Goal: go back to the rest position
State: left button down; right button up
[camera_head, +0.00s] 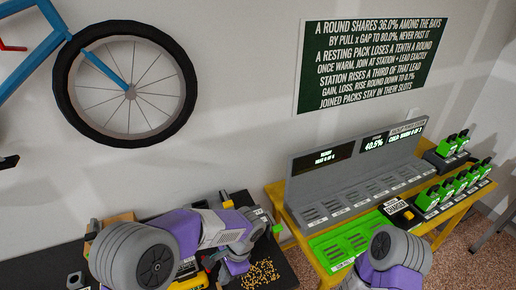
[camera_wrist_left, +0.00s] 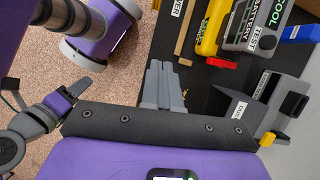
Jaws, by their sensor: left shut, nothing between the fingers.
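My left arm comes in from the left in the head view and bends down over the dark bench. Its gripper (camera_head: 222,272) is partly hidden by the arm there. In the left wrist view the left gripper (camera_wrist_left: 162,88) shows two grey fingers close together, shut and empty, above the dark bench top (camera_wrist_left: 205,85). My right arm (camera_head: 395,255) shows at the lower right of the head view, in front of the yellow table; its gripper is out of that view. A purple and grey arm part, possibly my right gripper, shows at the left of the wrist view, too unclear to read.
A grey station (camera_head: 330,185) and green battery packs (camera_head: 450,188) stand on the yellow table (camera_head: 275,192). A yellow tool (camera_wrist_left: 210,30), a grey battery tester (camera_wrist_left: 258,22) and a grey dark-topped device (camera_wrist_left: 265,95) lie near my left gripper. Yellow pellets (camera_head: 260,274) are on the bench.

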pick_arm(q)
jog(key=s+f+n+h+b, duration=0.2)
jog(key=s+f+n+b, duration=0.1)
jog(key=f, duration=0.7)
jog(key=s+f+n+t+h+b, duration=0.1)
jog(key=s+f+n+h+b, duration=0.2)
jog(key=f, duration=0.8)
jog(key=s+f+n+t+h+b, duration=0.1)
jog(key=s+f+n+h+b, duration=0.2)
jog(key=s+f+n, duration=0.3)
notch_tip(320, 180, down, 5)
jog(key=shift+f+n+b, duration=0.1)
jog(key=shift+n+b, duration=0.4)
jog(key=shift+n, duration=0.7)
jog(key=c, duration=1.7)
grip_release()
jog(key=shift+s+a+f+t, duration=0.1)
jog(key=shift+s+a+t, duration=0.05)
jog(key=shift+t, duration=0.15)
jog(key=o, duration=0.3)
jog(key=shift+n, duration=0.3)
jog(key=shift+o, duration=1.4)
jog(key=shift+a, duration=0.1)
pick_arm(e)
notch_tip(320, 180, down, 10)
jog(key=shift+s, duration=0.2)
